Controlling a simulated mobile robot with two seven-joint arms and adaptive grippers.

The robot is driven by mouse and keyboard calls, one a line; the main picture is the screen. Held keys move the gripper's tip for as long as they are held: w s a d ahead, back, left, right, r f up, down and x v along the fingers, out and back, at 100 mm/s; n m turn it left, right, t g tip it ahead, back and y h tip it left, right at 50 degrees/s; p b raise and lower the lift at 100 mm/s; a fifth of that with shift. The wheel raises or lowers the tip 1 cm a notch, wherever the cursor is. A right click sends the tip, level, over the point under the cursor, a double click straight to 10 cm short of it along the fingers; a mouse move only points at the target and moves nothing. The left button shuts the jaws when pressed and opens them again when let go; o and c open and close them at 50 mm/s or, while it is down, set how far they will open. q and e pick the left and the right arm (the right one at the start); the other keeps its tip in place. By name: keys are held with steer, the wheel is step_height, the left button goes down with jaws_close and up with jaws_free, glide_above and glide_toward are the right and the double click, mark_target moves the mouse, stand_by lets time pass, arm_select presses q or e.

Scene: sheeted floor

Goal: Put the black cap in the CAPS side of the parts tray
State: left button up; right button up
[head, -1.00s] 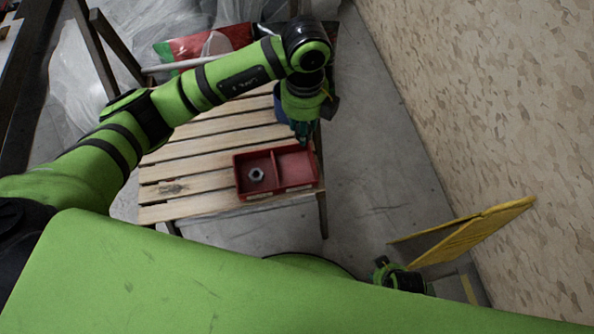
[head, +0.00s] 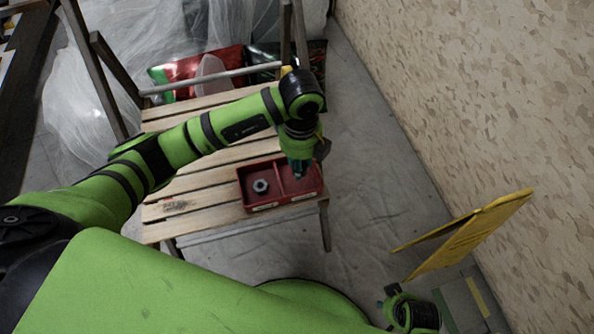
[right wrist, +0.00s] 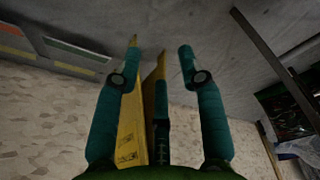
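The red parts tray (head: 250,205) sits on the slatted wooden seat and has two compartments. A grey nut (head: 260,186) lies in its left compartment. Labels on the tray's front are too small to read. My left gripper (head: 299,174) points down over the tray's right compartment, its tips at or just above it. Its fingers are small and dark, so I cannot tell if they are open or what they hold. I cannot make out the black cap. My right gripper (right wrist: 160,58) is open and empty, away from the seat; it shows low right in the head view (head: 391,290).
The wooden slatted seat (head: 185,187) is mostly bare left of the tray. Red and dark bags (head: 200,68) and clear plastic sheeting (head: 75,95) lie behind. A yellow folded sign (head: 470,235) stands near my right gripper, by the patterned wall (head: 480,90).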

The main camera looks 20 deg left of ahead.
arm_select(q)
steer(key=shift+a+f, duration=0.2)
steer(key=shift+a, duration=0.1)
step_height(320, 180, down, 3)
steer(key=shift+f+b, duration=0.2)
steer(key=shift+b, duration=0.25)
steer(key=shift+f, duration=0.3)
arm_select(e)
steer(key=shift+w+r, duration=0.25)
steer(key=shift+r, duration=0.35)
steer(key=shift+w+r, duration=0.2)
steer(key=shift+r, duration=0.35)
arm_select(q)
steer(key=shift+f, duration=0.15)
steer(key=o, duration=1.2)
steer(key=shift+c, duration=0.2)
arm_select(e)
steer(key=shift+w+r, duration=0.1)
steer(key=shift+r, duration=0.1)
